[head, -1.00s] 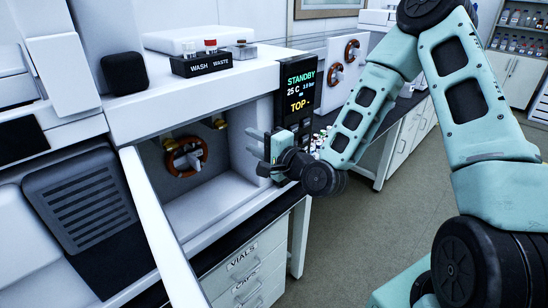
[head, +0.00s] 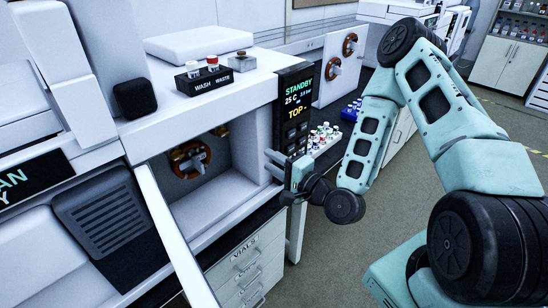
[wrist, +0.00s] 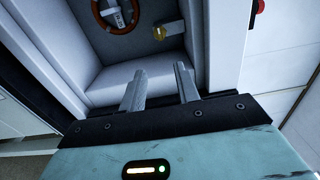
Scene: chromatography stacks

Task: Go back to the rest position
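My gripper (head: 277,166) is in front of the right edge of the open instrument bay, just below the display panel, outside the bay. In the wrist view my gripper (wrist: 160,88) shows two grey fingers apart with nothing between them. The arm is bent, with the elbow raised at the right. Past the fingers, the wrist view shows the pale bay floor (wrist: 112,80) and an orange-brown ring (wrist: 97,17) on the back wall.
The open white door (head: 172,235) stands left of the bay (head: 232,185). The display panel (head: 296,105) reads STANDBY and TOP. WASH and WASTE bottles (head: 212,62) stand on top. A rack of vials (head: 322,137) sits behind my gripper. Open floor (head: 410,210) lies to the right.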

